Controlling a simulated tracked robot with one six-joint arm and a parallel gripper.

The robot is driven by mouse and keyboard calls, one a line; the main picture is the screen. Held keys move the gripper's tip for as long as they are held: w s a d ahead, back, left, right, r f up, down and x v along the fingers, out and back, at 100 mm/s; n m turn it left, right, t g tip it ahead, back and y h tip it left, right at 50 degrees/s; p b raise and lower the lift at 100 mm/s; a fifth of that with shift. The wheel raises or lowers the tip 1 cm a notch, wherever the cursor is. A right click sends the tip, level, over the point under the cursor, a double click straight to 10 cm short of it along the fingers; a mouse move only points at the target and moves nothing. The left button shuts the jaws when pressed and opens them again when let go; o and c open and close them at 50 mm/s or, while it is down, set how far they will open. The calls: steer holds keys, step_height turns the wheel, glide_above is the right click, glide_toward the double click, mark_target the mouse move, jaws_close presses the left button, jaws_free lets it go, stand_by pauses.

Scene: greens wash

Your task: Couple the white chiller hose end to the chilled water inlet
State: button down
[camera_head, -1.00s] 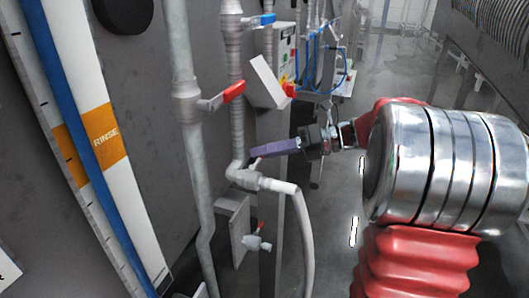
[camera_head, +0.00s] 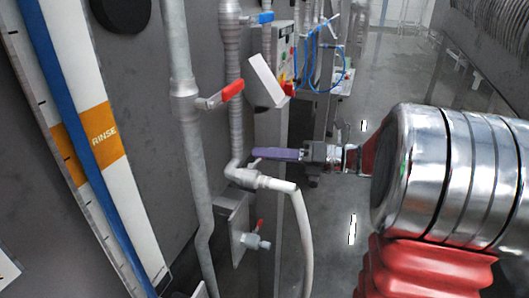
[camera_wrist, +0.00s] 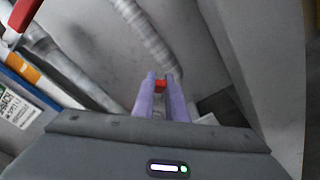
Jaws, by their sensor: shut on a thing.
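My gripper (camera_head: 257,153) has purple fingers that point left, just above the white elbow fitting at the foot of a grey pipe. In the wrist view the fingers (camera_wrist: 160,88) are shut with a small red piece (camera_wrist: 160,84) between their tips. It looks like a valve lever, but most of it is hidden. The white hose (camera_head: 304,235) leaves the elbow fitting (camera_head: 243,176) and bends down to the right, below my fingers and outside them. A small valve (camera_head: 254,241) with a red handle sticks out from the wall plate lower down; no label on it is readable.
A second grey pipe (camera_head: 186,140) with a red lever (camera_head: 232,90) stands left of the fitting. A blue lever (camera_head: 265,18) is higher up. A RINSE banner (camera_head: 104,137) hangs at the left. A control box with blue tubing (camera_head: 310,60) stands behind. Open floor lies to the right.

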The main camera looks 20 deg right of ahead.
steer(key=shift+s+d+f+m+t+h, duration=0.15)
steer(key=shift+s+m+t+h, duration=0.1)
steer(key=shift+m+t, duration=0.5)
steer(key=shift+s+a+f+m+t+h, duration=0.1)
steer(key=shift+s+f+m+t+h, duration=0.15)
steer(key=shift+t, duration=0.8)
steer(key=shift+s+d+f+m+t+h, duration=0.1)
steer(key=shift+s+m+t+h, duration=0.15)
steer(key=shift+m+t, duration=0.5)
steer(key=c, duration=1.8)
jaws_free()
steer(key=shift+o, duration=0.2)
steer(key=v, duration=1.3)
steer(key=shift+s+f, duration=0.25)
steer(key=shift+s, duration=0.05)
steer(key=shift+d, duration=0.1)
